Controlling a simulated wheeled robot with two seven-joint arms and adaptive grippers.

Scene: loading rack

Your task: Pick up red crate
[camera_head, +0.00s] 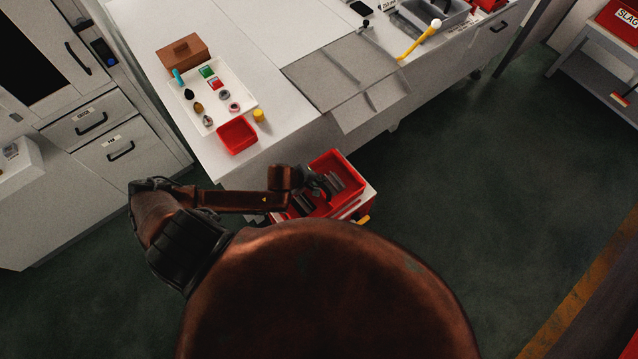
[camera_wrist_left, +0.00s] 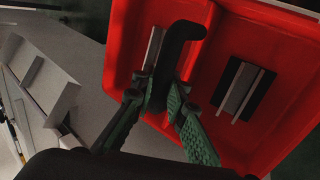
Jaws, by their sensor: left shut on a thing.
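The red crate (camera_head: 350,162) sits on a low white stand (camera_head: 368,197) in front of the white bench, partly hidden by my arm. It fills the upper right of the left wrist view (camera_wrist_left: 285,38), with dark slotted pieces on its floor. My left gripper (camera_head: 332,184) is at the crate's side. In the left wrist view its green-padded fingers (camera_wrist_left: 160,103) are closed at the crate's edge, around a black curved handle-like piece (camera_wrist_left: 185,32). How that piece joins the crate is hidden. My right gripper is not in view.
A smaller red bin (camera_head: 237,135) and a white tray (camera_head: 213,72) of small items stand on the bench (camera_head: 285,128). A yellow cup (camera_head: 259,116) is beside them. White drawers (camera_head: 115,148) are at left. Open green floor lies to the right.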

